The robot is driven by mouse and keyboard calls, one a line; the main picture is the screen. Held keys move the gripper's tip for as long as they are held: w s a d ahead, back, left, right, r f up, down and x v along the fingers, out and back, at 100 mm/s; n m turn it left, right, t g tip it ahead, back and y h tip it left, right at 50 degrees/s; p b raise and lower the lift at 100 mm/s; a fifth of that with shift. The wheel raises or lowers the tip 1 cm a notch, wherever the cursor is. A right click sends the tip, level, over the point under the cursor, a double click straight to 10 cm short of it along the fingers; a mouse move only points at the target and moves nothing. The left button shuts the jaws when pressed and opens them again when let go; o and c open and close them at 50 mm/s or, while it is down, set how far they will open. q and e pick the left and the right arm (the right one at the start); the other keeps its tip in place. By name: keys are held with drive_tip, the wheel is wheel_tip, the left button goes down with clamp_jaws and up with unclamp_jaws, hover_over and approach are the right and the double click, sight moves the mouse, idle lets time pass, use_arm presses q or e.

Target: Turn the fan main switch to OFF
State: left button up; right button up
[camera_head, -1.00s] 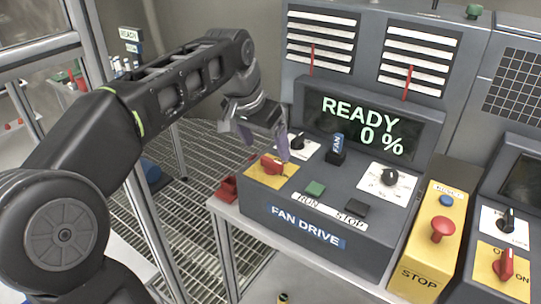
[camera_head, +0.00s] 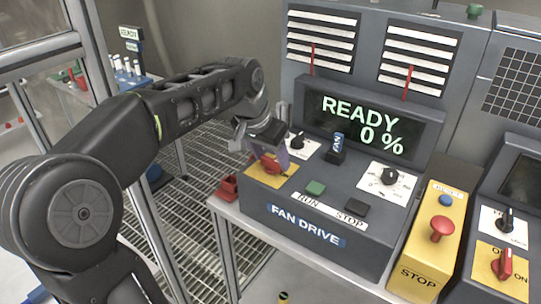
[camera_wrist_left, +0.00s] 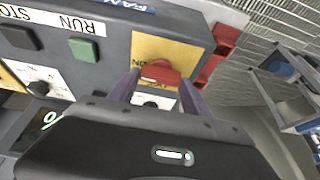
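The fan main switch is a red rotary handle (camera_head: 269,164) on a yellow plate (camera_head: 258,178) at the left end of the FAN DRIVE console (camera_head: 340,215). In the left wrist view the red handle (camera_wrist_left: 160,72) lies across the yellow plate (camera_wrist_left: 180,48), with part of the lettering near it hidden. My left gripper (camera_head: 277,157) is over the switch and partly covers it in the head view. In the wrist view its two purple fingers (camera_wrist_left: 158,86) are apart, one toward each end of the handle. I cannot tell whether they touch it. My right gripper is not in view.
A small black knob (camera_head: 297,141) sits just behind the switch. A green RUN button (camera_head: 315,188), a black STOP button (camera_head: 356,207) and a dial (camera_head: 389,177) are to the right. A red padlock-like part (camera_head: 228,188) is at the console's left edge.

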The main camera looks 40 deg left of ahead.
use_arm(q)
drive_tip(key=c, duration=0.8)
